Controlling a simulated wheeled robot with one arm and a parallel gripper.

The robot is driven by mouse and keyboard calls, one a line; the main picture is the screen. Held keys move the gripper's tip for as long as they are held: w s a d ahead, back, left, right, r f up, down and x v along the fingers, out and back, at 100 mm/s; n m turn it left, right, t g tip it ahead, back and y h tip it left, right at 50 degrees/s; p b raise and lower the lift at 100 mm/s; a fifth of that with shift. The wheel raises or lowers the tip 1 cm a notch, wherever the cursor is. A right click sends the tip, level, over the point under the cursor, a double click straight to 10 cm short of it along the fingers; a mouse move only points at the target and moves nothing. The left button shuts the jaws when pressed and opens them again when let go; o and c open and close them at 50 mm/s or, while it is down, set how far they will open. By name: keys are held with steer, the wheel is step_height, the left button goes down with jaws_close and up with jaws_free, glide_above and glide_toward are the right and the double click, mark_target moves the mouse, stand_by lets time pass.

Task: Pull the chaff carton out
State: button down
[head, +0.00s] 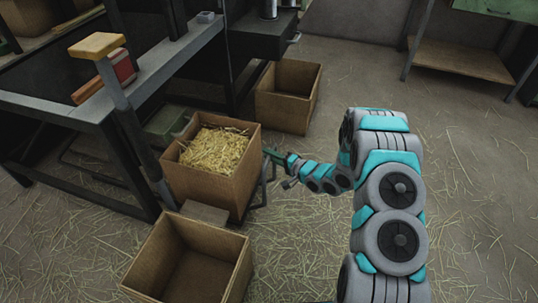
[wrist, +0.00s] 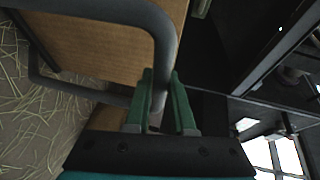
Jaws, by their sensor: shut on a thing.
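The chaff carton (head: 215,165) is an open brown box heaped with straw-coloured chaff (head: 214,150). It stands at the side of the dark metal bench in the head view. A grey bar handle (head: 264,188) is on its right side. My gripper (head: 274,158) is at that handle, to the right of the carton. In the wrist view my gripper's green fingers (wrist: 161,100) are shut around the grey handle bar (wrist: 157,45), with the carton's brown side (wrist: 105,40) behind. The carton's far lower side is hidden.
An empty brown carton (head: 240,262) stands in front, and another open carton (head: 312,100) stands behind. The dark bench (head: 85,120) with a yellow-topped post (head: 98,46) is to the left. Straw-strewn floor (head: 300,240) to the right is open.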

steer(key=c, duration=1)
jaws_free()
steer(key=shift+c, duration=0.2)
steer(key=shift+d, duration=0.15)
steer(key=v, duration=0.7)
steer(key=shift+s+d, duration=0.2)
steer(key=shift+s, duration=0.05)
